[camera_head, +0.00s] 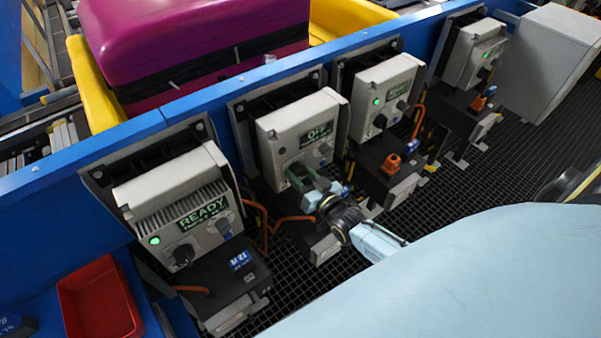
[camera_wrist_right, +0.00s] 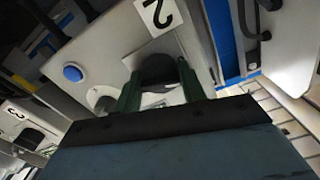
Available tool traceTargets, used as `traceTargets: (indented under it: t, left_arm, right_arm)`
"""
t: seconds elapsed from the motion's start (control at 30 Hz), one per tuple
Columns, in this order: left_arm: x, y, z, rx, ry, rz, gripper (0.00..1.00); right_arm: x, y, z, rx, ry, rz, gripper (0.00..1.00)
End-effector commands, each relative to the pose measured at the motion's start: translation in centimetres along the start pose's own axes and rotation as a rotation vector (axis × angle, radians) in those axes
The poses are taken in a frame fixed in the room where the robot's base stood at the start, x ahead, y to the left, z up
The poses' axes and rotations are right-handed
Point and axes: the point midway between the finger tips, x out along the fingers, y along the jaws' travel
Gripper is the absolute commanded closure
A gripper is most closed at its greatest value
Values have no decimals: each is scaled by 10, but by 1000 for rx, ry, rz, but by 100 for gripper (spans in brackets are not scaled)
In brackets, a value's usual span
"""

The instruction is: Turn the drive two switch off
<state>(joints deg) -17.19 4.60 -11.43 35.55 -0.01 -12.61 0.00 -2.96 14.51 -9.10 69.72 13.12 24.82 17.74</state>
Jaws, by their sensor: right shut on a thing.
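The drive two unit (camera_head: 283,125) is a pale grey box on the blue rail, second from the left in the head view. Its small green display (camera_head: 316,134) appears to read OFF, and I see no lit green lamp on it. In the right wrist view it bears a label "2" (camera_wrist_right: 158,14). My right gripper (camera_head: 305,181) is at its lower front, with its two green fingers shut on the dark switch knob (camera_wrist_right: 158,69). The fingers hide the knob's sides, and its exact angle is hard to tell. My left gripper is out of view.
The leftmost drive unit (camera_head: 172,187) shows READY and a lit green lamp. More units stand to the right, one with a label "3" (camera_wrist_right: 13,112) in the wrist view. A blue button (camera_wrist_right: 73,73) sits beside the knob. Orange cables hang below; a red bin (camera_head: 98,301) is lower left.

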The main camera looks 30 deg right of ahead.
Motion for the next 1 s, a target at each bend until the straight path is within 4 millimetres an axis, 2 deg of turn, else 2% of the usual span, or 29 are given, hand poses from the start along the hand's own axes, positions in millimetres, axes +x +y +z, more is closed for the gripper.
traceTargets:
  t: [0.4, 1.0]
  left_arm:
    - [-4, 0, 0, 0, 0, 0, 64]
    - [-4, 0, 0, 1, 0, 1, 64]
  right_arm:
    - [0, 0, 0, -238, 1, 1, 82]
    - [0, 0, 0, -294, 1, 0, 82]
